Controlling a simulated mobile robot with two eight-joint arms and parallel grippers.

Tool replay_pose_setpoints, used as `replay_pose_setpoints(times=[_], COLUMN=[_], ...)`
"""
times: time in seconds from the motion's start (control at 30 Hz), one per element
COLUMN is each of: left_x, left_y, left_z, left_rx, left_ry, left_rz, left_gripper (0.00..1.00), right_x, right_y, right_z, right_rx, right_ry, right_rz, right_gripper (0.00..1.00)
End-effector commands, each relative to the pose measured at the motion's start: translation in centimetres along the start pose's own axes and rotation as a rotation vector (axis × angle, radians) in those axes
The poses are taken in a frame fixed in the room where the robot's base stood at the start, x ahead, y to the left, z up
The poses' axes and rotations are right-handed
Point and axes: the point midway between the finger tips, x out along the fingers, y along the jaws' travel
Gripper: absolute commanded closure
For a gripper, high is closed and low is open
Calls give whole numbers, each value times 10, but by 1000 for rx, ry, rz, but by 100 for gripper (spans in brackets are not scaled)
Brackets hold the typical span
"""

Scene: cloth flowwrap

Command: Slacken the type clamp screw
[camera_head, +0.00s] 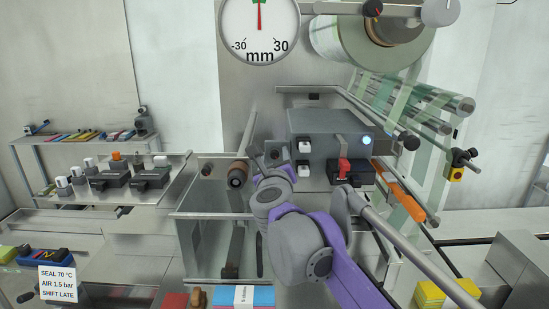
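My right arm comes in from the lower right, and its wrist is raised in front of the machine. My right gripper (263,158) is at the left side of a grey box (318,128) with a lit blue button. Its fingers are small, dark and partly hidden by my own wrist, so I cannot tell if they are open or shut. A dark block with a red lever (343,168) is mounted on the box's lower right front. I cannot make out the type clamp screw; it may be small or hidden behind my arm. My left gripper is not in view.
A dark round knob (236,178) is left of my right gripper. A film roll (370,40) and film-covered rollers (420,95) are at the upper right. A side table (110,195) holds dark blocks and stamps. Blue and pink packs (242,296) lie at the front.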

Motion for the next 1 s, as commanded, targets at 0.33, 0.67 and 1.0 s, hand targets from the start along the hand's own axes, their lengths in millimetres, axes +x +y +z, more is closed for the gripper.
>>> replay_pose_setpoints(times=[0.33,0.67,1.0], left_x=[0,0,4], left_y=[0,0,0], left_z=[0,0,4], left_rx=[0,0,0], left_ry=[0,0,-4], left_rz=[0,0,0], left_gripper=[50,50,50], right_x=[0,0,0], right_y=[0,0,1], right_z=[0,0,-1], right_rx=[0,-12,-170], right_ry=[0,0,1], right_rz=[0,0,0], right_gripper=[100,100,100])
